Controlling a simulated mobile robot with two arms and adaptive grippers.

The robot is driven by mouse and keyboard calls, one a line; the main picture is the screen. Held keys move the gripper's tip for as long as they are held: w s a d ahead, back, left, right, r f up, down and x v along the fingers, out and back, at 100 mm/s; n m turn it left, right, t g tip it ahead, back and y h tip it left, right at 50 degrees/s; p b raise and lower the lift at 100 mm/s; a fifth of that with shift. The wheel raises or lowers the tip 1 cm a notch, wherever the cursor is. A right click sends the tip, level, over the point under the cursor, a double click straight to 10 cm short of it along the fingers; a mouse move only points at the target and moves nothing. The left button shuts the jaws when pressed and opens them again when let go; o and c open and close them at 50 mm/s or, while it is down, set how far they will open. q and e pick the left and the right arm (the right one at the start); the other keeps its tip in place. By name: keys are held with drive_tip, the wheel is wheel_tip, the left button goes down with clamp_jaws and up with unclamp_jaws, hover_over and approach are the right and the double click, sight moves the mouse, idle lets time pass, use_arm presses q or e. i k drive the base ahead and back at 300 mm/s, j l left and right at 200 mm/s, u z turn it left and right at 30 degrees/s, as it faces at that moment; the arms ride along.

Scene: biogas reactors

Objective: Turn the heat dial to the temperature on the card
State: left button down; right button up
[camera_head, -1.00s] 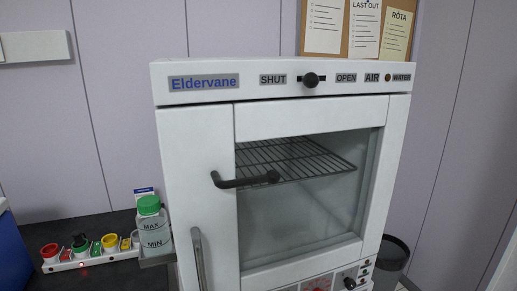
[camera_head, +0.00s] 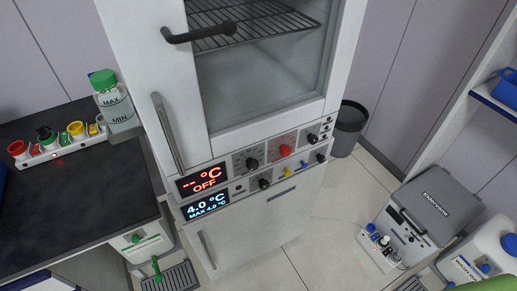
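A tall white cabinet (camera_head: 128,63) with a glass window stands in the middle. Its control panel has an upper row with a black dial (camera_head: 252,163) and a red dial (camera_head: 285,150). The lower row has another black dial (camera_head: 264,183) and small yellow and blue knobs. I cannot tell from the labels which one is the heat dial. The upper red display (camera_head: 204,180) reads "-- °C OFF". The lower blue display (camera_head: 206,206) reads "4.0 °C, MAX 4.0 °C". No temperature card is legible in view. Neither gripper is in view.
A dark bench (camera_head: 75,205) with a green-capped bottle (camera_head: 115,103) and colored cups stands at left. A grey bin (camera_head: 348,130) is behind the cabinet. A grey Eldervane device (camera_head: 436,200) and a white container (camera_head: 488,255) are at right. Bare floor (camera_head: 330,225) lies between.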

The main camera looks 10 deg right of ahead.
sight(251, 164)
drive_tip(key=k+j+u, duration=0.1)
drive_tip(key=k+u, duration=0.25)
drive_tip(key=k+j+u, duration=0.3)
drive_tip(key=i+l, duration=0.05)
drive_tip(key=l, duration=0.05)
